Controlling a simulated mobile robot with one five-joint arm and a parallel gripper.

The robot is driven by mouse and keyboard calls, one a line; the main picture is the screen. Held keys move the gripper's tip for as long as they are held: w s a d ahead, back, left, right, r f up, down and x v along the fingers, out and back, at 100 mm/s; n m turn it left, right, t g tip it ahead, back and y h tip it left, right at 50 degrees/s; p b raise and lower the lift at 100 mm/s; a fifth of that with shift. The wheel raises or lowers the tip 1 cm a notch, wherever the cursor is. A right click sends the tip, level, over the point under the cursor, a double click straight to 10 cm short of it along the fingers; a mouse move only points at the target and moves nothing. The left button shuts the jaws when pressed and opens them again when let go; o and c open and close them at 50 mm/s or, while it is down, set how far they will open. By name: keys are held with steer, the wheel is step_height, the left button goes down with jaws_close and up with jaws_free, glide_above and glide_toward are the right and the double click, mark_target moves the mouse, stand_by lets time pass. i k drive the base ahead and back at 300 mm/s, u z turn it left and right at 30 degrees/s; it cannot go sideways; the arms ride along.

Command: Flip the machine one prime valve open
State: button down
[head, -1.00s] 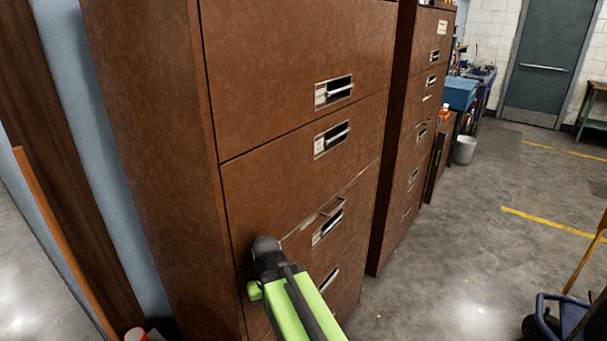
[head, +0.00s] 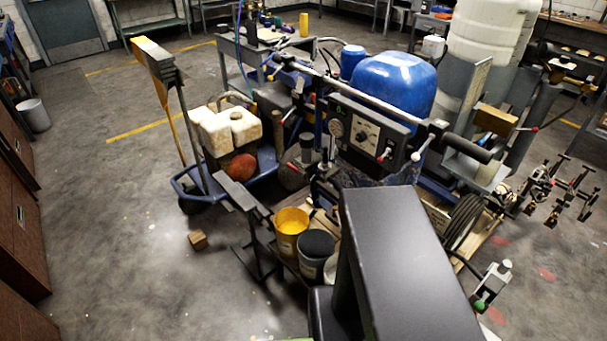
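The line striper machine, with its blue rounded cover (head: 393,85) and dark control panel (head: 368,128), stands right of the middle in the head view. The panel carries a round dial and small knobs. A lever with a red tip (head: 384,155) sits at the panel's lower edge, and a lever with a pale knob (head: 416,156) is just right of it. I cannot tell which part is the machine one prime valve or how it is set. A large dark block, likely part of my arm, covers the machine's lower front. My gripper's fingertips do not show.
A yellow bucket (head: 291,228) and a dark-topped bucket (head: 317,247) stand in front of the machine. A blue cart with white jugs (head: 228,130) is to its left. Brown cabinets (head: 15,215) line the left edge. The floor between is mostly clear, with a small wooden block (head: 198,240).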

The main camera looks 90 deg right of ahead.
mark_target(293, 168)
steer(key=z, duration=3.3)
steer(key=i, duration=0.1)
steer(key=z, duration=0.65)
steer(key=k, duration=0.75)
steer(key=u, duration=0.55)
steer(key=i, duration=1.05)
steer(key=u, duration=0.1)
